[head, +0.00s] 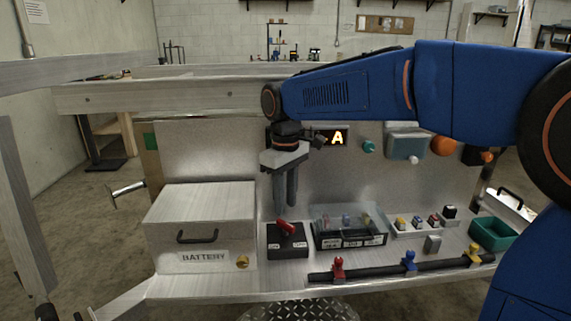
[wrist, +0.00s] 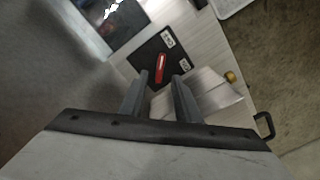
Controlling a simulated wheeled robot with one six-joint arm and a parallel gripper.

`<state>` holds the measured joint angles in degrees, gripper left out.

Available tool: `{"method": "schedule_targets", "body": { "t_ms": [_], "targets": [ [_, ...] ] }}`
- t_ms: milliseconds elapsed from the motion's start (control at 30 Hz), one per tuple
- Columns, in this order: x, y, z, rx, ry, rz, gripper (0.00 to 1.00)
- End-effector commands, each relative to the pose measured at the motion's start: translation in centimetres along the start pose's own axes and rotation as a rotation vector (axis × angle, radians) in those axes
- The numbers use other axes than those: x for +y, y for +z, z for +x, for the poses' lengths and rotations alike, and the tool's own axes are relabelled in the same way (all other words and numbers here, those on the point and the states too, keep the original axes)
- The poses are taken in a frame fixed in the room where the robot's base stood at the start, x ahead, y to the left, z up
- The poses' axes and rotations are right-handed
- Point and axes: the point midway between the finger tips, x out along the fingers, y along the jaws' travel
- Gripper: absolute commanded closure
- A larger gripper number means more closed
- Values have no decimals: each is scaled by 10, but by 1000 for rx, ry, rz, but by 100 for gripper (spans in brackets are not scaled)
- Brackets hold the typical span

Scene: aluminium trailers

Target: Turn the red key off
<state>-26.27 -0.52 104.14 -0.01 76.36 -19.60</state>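The red key (head: 286,228) sits on top of a black switch box (head: 287,246) with two white labels on its front, right of the battery box. In the wrist view the red key (wrist: 161,68) lies across the black plate (wrist: 150,58), slanted, with the labels to its right. My gripper (head: 286,205) points down above the key, apart from it. In the wrist view its two fingers (wrist: 160,80) are spread with a gap between them, and nothing is held.
The battery box (head: 200,215) with a black handle stands left of the switch. A clear-lidded case (head: 348,235) stands close on the right. A black bar (head: 395,269) with red, blue and yellow fittings runs along the front. A green bin (head: 493,234) is at far right.

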Motion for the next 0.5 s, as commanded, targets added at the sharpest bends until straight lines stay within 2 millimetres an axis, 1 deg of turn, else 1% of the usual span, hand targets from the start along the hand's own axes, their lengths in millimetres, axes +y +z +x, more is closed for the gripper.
{"method": "schedule_targets", "body": {
  "t_ms": [33,300,500],
  "targets": [
    [0,-1,-11,3,1,0,70],
    [0,0,-65,3,1,0,70],
    [0,0,-97,2,1,0,70]
  ]
}}
